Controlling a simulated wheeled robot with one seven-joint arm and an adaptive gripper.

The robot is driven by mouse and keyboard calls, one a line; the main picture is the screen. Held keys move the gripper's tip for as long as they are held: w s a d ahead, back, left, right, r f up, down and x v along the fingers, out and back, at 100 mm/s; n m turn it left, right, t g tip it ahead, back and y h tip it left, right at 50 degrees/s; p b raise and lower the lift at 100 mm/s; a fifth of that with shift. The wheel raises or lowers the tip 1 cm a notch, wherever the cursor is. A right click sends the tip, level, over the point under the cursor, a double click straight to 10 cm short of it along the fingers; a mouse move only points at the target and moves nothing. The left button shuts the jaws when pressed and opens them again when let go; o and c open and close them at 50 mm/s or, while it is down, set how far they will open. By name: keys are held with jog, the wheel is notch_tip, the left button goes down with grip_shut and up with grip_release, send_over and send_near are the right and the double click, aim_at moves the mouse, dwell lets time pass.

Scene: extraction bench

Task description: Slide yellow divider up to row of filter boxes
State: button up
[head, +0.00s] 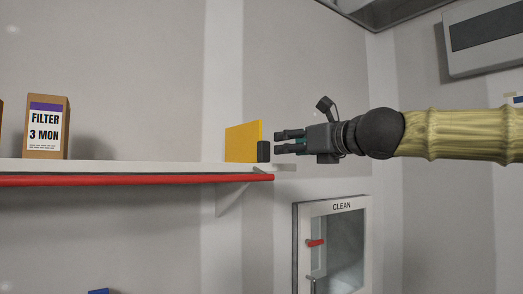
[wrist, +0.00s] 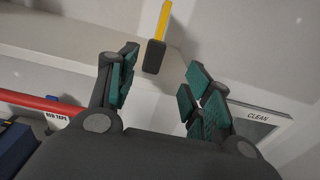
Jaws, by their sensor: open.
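The yellow divider (head: 243,142) stands upright near the right end of the shelf, with a dark block (head: 263,151) at its right edge. In the wrist view the divider (wrist: 163,20) shows edge-on, with the dark block (wrist: 154,56) facing me. A filter box (head: 45,128) labelled "FILTER 3 MON" stands on the shelf at left, and a sliver of another shows at the picture's left edge. A wide bare gap lies between box and divider. My gripper (head: 277,142) is open and empty, just right of the dark block, apart from it. In the wrist view the block appears beyond my fingers (wrist: 160,85).
The white shelf (head: 140,168) has a red front rail (head: 140,180). A cabinet marked "CLEAN" (head: 334,206) hangs below right. A grey wall unit (head: 485,40) is at upper right. Below the shelf are a "RED TAPE" label (wrist: 57,118) and a blue object (wrist: 14,147).

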aim_at(266, 146)
jog(key=x, duration=0.5)
jog(key=p+x, duration=0.1)
jog(key=x, duration=0.5)
jog(key=shift+s+a, duration=0.2)
jog(key=shift+a, duration=0.1)
jog(key=shift+c, duration=0.4)
grip_shut()
